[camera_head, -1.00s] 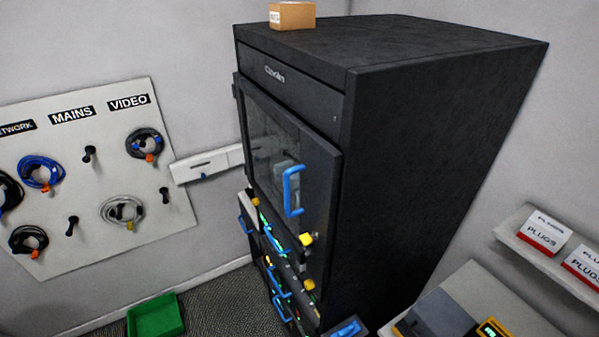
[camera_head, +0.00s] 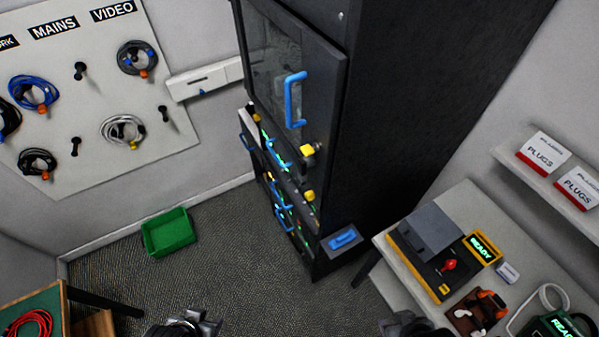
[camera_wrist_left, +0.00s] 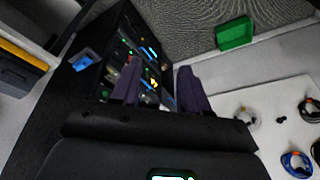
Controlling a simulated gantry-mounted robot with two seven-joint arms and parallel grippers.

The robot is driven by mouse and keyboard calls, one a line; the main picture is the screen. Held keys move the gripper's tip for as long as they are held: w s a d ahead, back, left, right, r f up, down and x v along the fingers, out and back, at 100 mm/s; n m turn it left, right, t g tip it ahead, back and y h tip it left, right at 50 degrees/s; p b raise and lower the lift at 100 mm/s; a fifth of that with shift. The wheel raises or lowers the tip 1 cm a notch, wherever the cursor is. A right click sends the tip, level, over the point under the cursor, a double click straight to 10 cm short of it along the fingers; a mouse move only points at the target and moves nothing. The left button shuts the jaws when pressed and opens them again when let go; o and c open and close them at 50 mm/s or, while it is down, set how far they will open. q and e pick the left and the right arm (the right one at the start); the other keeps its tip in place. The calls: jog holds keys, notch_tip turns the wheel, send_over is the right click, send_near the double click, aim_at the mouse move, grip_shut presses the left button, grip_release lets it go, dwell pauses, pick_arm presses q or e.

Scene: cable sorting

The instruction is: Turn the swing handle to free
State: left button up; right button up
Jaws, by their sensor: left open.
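The black cabinet (camera_head: 410,110) has a glass-fronted door (camera_head: 275,70) with a blue upright handle (camera_head: 289,98). A small yellow-ended piece (camera_head: 307,149) sits at the door's lower right corner; I cannot tell whether it or the blue handle is the swing handle. The door looks closed. My left gripper (camera_head: 205,326) shows at the bottom edge, well apart from the cabinet. In the left wrist view its two fingers (camera_wrist_left: 159,88) are spread with nothing between them. My right gripper (camera_head: 408,322) is only partly visible at the bottom edge, its jaws unclear.
Blue-handled units (camera_head: 280,195) with lights fill the lower cabinet. A side table (camera_head: 455,200) with a yellow-edged device (camera_head: 440,250) stands at right. A green bin (camera_head: 168,232) lies on the open floor at left. A cable board (camera_head: 90,100) hangs on the wall.

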pick_arm(q)
jog(key=w+t, duration=0.1)
jog(key=w+d+t, duration=0.1)
jog(key=w, duration=0.1)
jog(key=w+d+t, duration=0.1)
jog(key=shift+w+h, duration=0.3)
jog(key=shift+h, duration=0.1)
jog(key=m+t+h+b, duration=0.55)
jog(key=m+h, duration=0.25)
jog(key=h, duration=0.5)
send_near(300, 176)
jog(key=p+x, duration=0.1)
jog(key=x, duration=0.6)
jog(key=shift+w+r, duration=0.1)
jog(key=shift+p+x, duration=0.3)
jog(key=shift+x, duration=0.55)
jog(key=shift+c, duration=0.4)
grip_shut()
